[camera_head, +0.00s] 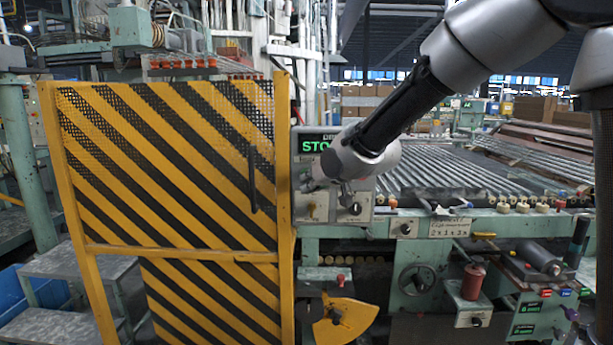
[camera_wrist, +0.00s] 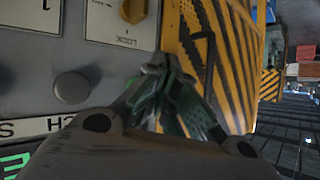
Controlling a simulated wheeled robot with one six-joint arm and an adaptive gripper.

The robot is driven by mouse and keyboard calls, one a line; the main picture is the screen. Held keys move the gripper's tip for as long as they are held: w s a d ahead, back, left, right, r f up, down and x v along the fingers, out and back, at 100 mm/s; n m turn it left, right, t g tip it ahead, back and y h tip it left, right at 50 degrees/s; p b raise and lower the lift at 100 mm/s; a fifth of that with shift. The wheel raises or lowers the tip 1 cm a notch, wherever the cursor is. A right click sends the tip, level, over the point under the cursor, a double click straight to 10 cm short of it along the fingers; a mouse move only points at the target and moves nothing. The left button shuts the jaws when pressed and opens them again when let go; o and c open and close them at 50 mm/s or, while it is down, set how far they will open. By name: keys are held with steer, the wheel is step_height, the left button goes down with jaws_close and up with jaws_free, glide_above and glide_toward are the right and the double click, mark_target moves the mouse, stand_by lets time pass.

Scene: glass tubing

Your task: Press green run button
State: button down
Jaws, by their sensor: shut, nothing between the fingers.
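The control panel (camera_head: 305,172) stands right of the striped gate, with a lit green display reading "STO" (camera_head: 315,145). My gripper (camera_head: 316,185) is in front of this panel and hides much of its middle. In the wrist view my gripper (camera_wrist: 158,68) is shut and empty, its tips near the panel's edge beside a "LOCK" plate (camera_wrist: 110,25). A round grey button (camera_wrist: 72,87) sits on the panel left of the fingers. Contact with the panel cannot be told.
The yellow-black striped gate (camera_head: 170,170) stands close left of the panel. Two knob plates, one with a black knob (camera_head: 355,208), sit low on the panel. A roller bed of tubes (camera_head: 450,175) runs right. Small coloured buttons, one red (camera_head: 545,293), are at lower right.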

stand_by(0.6)
steer(key=shift+w, duration=0.4)
